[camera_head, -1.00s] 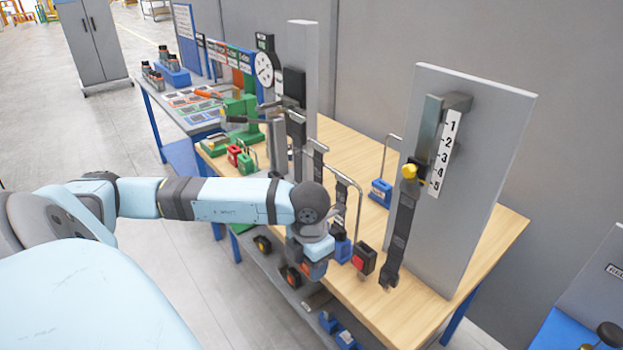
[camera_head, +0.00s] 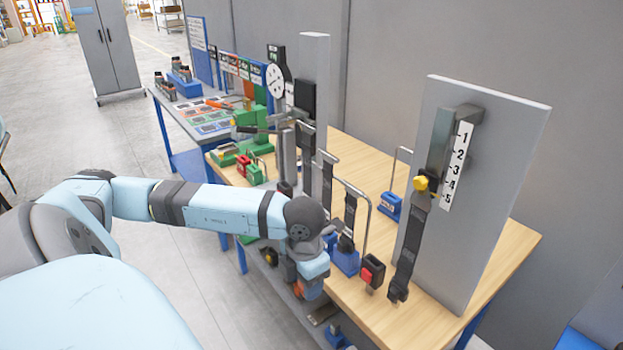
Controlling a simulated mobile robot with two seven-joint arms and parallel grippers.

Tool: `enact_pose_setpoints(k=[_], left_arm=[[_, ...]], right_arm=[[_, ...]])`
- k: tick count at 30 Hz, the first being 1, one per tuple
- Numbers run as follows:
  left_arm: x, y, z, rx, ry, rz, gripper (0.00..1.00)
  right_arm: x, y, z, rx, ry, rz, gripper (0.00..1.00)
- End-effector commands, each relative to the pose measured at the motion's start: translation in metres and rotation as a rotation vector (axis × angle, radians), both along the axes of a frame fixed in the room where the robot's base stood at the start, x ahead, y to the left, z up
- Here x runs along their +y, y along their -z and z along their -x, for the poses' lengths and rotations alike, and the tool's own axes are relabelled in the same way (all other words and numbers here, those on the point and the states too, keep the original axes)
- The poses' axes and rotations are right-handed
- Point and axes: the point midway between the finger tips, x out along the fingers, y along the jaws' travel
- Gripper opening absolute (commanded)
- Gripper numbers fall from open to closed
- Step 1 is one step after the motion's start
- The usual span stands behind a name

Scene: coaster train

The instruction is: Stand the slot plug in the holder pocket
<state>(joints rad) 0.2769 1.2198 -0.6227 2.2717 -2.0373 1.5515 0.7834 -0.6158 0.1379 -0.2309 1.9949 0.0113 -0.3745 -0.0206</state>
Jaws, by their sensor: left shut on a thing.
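My left gripper (camera_head: 311,284) points down at the bench's front edge. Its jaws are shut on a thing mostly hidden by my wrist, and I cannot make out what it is. I cannot single out the slot plug for certain. A black block with a red face (camera_head: 372,271) stands near the front edge, right of my gripper. A blue block (camera_head: 345,260) with a bent wire stands between them, under a dark hanging strap. Another blue block (camera_head: 390,205) with a wire stands farther back. Which one has the holder pocket is unclear. My right gripper is out of view.
A grey upright panel (camera_head: 485,190) with a numbered scale (camera_head: 458,165) and a dark strap (camera_head: 407,255) stands on the wooden bench (camera_head: 450,310) at right. Green and red fixtures (camera_head: 250,165) crowd its left end. Clear wood lies around the far blue block.

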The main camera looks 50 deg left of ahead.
Motion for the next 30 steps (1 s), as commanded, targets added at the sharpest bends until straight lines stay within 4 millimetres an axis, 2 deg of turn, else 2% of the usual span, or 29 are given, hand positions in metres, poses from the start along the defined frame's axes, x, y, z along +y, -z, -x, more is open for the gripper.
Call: enact_pose_setpoints(k=[15, 26, 30], left_arm=[[0.002, 0.0, 0.027, -0.001, 0.0, 0.0, 0.2], [0.001, 0.0, 0.027, -0.001, 0.013, 0.001, 0.2], [-0.002, 0.003, 0.022, -0.001, 0.123, 0.005, 0.2]], right_arm=[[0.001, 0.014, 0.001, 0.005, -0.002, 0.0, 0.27], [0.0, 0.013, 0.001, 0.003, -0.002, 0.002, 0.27], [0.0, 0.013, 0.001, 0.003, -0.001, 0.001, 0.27]])
